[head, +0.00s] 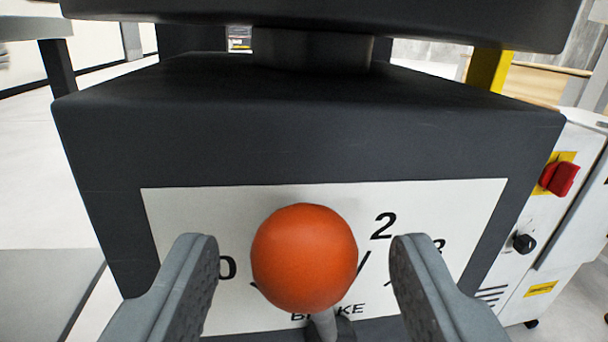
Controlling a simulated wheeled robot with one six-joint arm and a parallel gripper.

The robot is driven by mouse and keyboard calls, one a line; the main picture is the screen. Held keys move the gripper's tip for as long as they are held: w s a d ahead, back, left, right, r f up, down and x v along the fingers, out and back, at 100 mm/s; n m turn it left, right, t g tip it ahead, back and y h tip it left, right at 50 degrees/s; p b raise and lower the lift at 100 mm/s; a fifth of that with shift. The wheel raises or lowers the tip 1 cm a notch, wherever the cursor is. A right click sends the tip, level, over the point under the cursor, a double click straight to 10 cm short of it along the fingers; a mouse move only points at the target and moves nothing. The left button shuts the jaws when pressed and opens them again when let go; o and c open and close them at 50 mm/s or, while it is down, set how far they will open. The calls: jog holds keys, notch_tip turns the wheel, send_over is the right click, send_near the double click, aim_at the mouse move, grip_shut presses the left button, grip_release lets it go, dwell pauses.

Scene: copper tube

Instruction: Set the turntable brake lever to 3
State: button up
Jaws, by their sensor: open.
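The brake lever has a round orange knob (303,258) on a short grey stem (322,326). It stands in front of a white scale plate (175,210) on the dark turntable housing. The plate reads 0 at left, 2 right of the knob and 3 partly behind my right finger. The knob hides the spot between 0 and 2, where a 1 is not visible, and part of the word BRAKE. My gripper (303,246) is open, with one finger on each side of the knob and a visible gap on both sides.
The dark housing (300,130) fills the middle, with a dark slab (320,22) above it. At right stands a white cabinet (560,240) with a red switch (558,178) and a black knob (523,243). Pale floor is open at left.

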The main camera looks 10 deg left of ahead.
jog(key=shift+w+a, duration=0.2)
jog(key=shift+w, duration=1.05)
grip_shut()
jog(key=shift+d, duration=0.1)
jog(key=shift+w+d+r+m, duration=0.1)
jog(key=shift+w+d+m, duration=0.05)
jog(key=shift+d+m, duration=0.3)
jog(key=shift+w+d+r+m, duration=0.1)
jog(key=shift+w+d+m, duration=0.05)
jog(key=shift+d+m, duration=0.25)
jog(key=d+m, duration=0.2)
jog(key=w+d+f+m+g, duration=0.1)
jog(key=d+m, duration=0.1)
jog(key=w+d+m, duration=0.1)
jog(key=d+m, duration=0.1)
jog(key=d, duration=0.1)
jog(key=shift+w+d+f, duration=0.1)
jog(key=shift+w+f, duration=0.05)
jog(key=shift+f, duration=0.1)
jog(key=shift+w+d+f+m+g+y, duration=0.2)
jog(key=shift+d+f+m, duration=0.45)
jog(key=shift+m, duration=0.2)
jog(key=shift+w+d+f+m+g+y, duration=0.2)
jog(key=shift+d+f+m, duration=0.3)
jog(key=shift+d+m, duration=0.25)
jog(key=shift+a, duration=0.1)
